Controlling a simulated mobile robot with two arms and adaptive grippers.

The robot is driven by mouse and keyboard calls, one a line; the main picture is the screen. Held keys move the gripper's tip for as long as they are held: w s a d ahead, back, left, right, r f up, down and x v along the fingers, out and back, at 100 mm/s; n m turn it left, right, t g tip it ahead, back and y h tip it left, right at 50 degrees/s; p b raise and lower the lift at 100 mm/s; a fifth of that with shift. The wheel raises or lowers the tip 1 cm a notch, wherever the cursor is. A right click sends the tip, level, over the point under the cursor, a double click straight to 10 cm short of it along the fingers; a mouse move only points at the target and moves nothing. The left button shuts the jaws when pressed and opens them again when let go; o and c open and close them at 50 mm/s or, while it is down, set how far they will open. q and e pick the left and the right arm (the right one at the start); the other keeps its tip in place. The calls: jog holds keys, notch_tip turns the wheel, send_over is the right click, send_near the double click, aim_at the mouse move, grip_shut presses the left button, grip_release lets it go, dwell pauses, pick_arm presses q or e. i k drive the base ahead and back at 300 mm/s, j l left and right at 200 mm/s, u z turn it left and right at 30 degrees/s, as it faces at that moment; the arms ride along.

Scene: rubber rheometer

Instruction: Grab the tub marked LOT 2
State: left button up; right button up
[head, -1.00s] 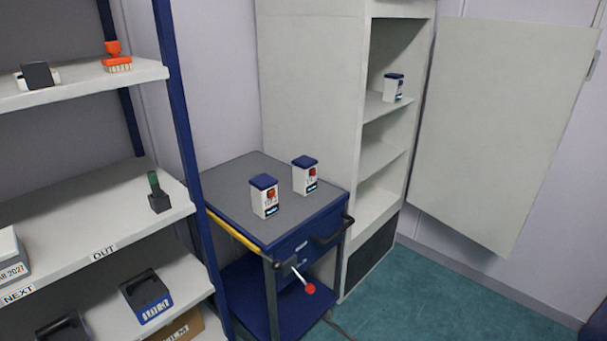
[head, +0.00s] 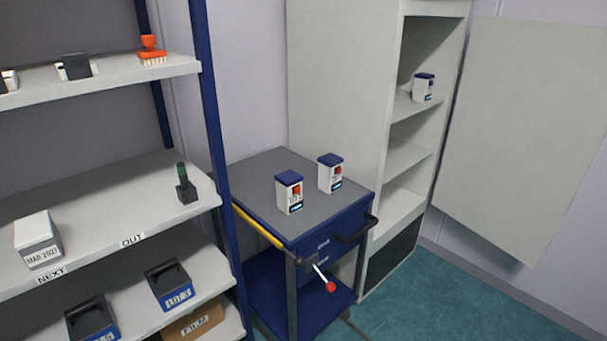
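Two white tubs with blue lids stand upright on the grey top of the blue trolley (head: 262,180). The nearer tub (head: 289,194) is on the left and the other tub (head: 330,174) is just behind it to the right. Each has a red mark and a dark label on its front. A third similar tub (head: 423,88) stands on an upper shelf of the open cabinet. The lot markings are too small to read, so I cannot tell which tub is LOT 2. Neither of my grippers shows in the head view.
A shelf rack (head: 95,180) fills the left side, with a white box (head: 37,240) marked MAR 2027 and blue bins (head: 168,285). The trolley has a dark handle (head: 357,232) and a red-knobbed lever (head: 331,286). The open cabinet door (head: 525,135) hangs at right. Green floor is clear at lower right.

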aim_at(329, 182)
jog(key=i+l+u, duration=0.15)
jog(key=u, duration=0.15)
jog(key=l+u, duration=0.3)
jog(key=i+l+u, duration=0.15)
jog(key=l+u, duration=0.15)
jog(key=l, duration=0.15)
